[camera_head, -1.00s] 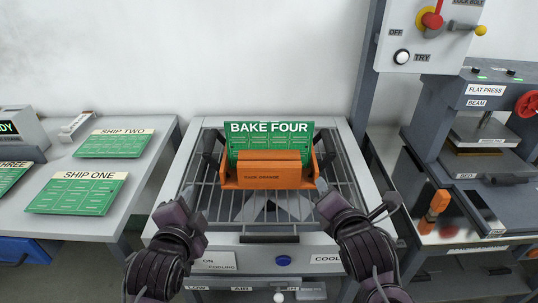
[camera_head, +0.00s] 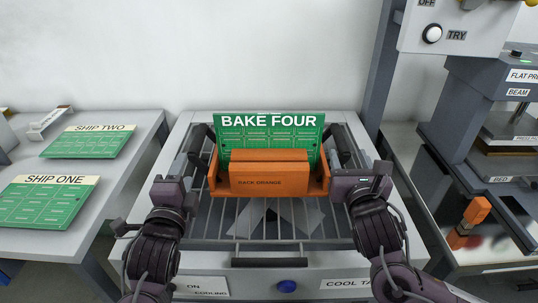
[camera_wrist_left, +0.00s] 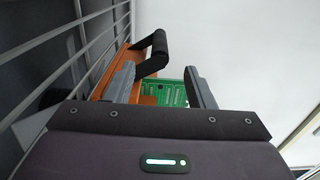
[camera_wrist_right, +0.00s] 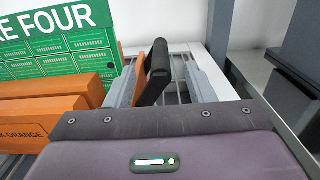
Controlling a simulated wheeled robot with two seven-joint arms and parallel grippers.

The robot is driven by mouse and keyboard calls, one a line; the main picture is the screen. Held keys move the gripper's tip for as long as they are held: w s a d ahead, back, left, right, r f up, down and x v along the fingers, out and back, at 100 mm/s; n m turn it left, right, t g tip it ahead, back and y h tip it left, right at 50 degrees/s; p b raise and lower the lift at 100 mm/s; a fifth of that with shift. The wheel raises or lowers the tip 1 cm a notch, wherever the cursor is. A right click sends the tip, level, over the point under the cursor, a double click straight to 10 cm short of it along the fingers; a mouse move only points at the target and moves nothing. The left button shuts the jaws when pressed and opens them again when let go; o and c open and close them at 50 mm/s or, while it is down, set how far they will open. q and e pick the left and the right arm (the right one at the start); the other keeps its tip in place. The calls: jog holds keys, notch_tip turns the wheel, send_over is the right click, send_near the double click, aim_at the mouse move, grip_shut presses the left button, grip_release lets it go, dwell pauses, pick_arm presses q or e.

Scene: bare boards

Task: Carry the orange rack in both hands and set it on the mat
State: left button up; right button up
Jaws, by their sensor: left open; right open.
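The orange rack (camera_head: 270,181) stands upright on the wire grid of the cooling table (camera_head: 225,222). It holds a green board marked BAKE FOUR (camera_head: 270,132). A black handle sticks up at each end of the rack. My left gripper (camera_head: 192,150) is at the rack's left end, open; in the left wrist view the left black handle (camera_wrist_left: 155,50) stands between its fingers. My right gripper (camera_head: 350,158) is at the right end, open; the right black handle (camera_wrist_right: 157,72) lies between its fingers. I cannot make out a mat in these views.
At the left, a white table holds green boards marked SHIP ONE (camera_head: 45,202) and SHIP TWO (camera_head: 90,141). At the right stand a grey post (camera_head: 392,65), a bench with an orange-handled item (camera_head: 470,215), and the flat press (camera_head: 515,105).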

aim_at(194, 140)
pick_arm(q)
jog(key=w, duration=1.1)
pick_arm(e)
jog(key=w, duration=0.7)
jog(key=shift+w, duration=0.1)
pick_arm(q)
jog(key=c, duration=1.1)
pick_arm(e)
jog(key=c, duration=1.1)
pick_arm(q)
grip_shut()
pick_arm(e)
grip_shut()
jog(key=shift+f, duration=0.1)
pick_arm(q)
jog(key=shift+r, duration=0.3)
pick_arm(e)
jog(key=shift+r, duration=0.25)
